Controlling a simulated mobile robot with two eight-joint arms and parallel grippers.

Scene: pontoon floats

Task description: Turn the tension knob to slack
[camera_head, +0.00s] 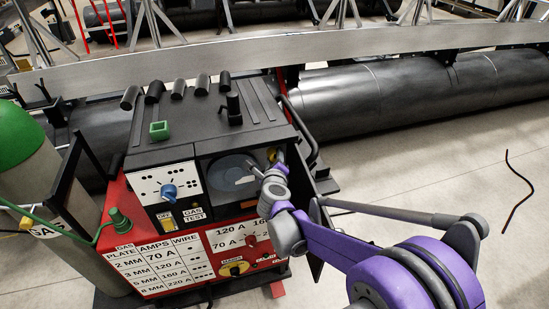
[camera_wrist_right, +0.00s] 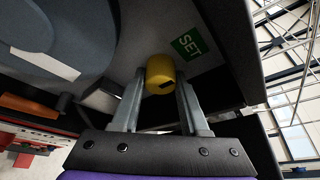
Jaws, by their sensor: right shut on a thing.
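The yellow tension knob (camera_wrist_right: 160,72) sits inside the open compartment of the welding machine (camera_head: 210,130). Its end face has a dark notch. In the right wrist view my right gripper (camera_wrist_right: 162,84) has one finger on each side of the knob and is shut on it. In the head view my right gripper (camera_head: 275,165) reaches into the compartment's right side and largely hides the knob. I see no slack mark. My left gripper is out of view.
A grey wire spool (camera_head: 228,172) fills the compartment beside the gripper. The machine front has a blue knob (camera_head: 169,191) and a red panel with a settings table (camera_head: 160,262). A green-topped gas cylinder (camera_head: 25,150) stands left. Black pontoon floats (camera_head: 400,95) lie behind. The floor at right is mostly clear.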

